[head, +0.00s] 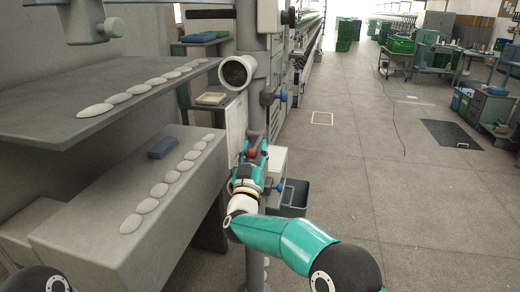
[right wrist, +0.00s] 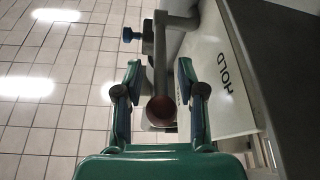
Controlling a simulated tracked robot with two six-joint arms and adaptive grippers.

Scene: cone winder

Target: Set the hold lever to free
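The hold lever shows in the right wrist view as a grey bar (right wrist: 161,75) ending in a dark red round knob (right wrist: 161,110). A pale plate (right wrist: 222,80) beside it carries the word HOLD. My right gripper (right wrist: 159,68) is open, with one finger on each side of the lever and visible gaps around the knob. In the head view my right gripper (head: 252,160) is at the post, around the small red knob (head: 252,153), and partly hides the lever. My left gripper is out of view; only a piece of my left arm shows at the bottom left.
A grey vertical post (head: 258,95) stands behind the gripper, with a blue knob (head: 283,96) on its side. Grey shelves (head: 120,100) with pale oval pieces are at left. A dark bin (head: 294,197) sits right of the gripper. The floor at right is open.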

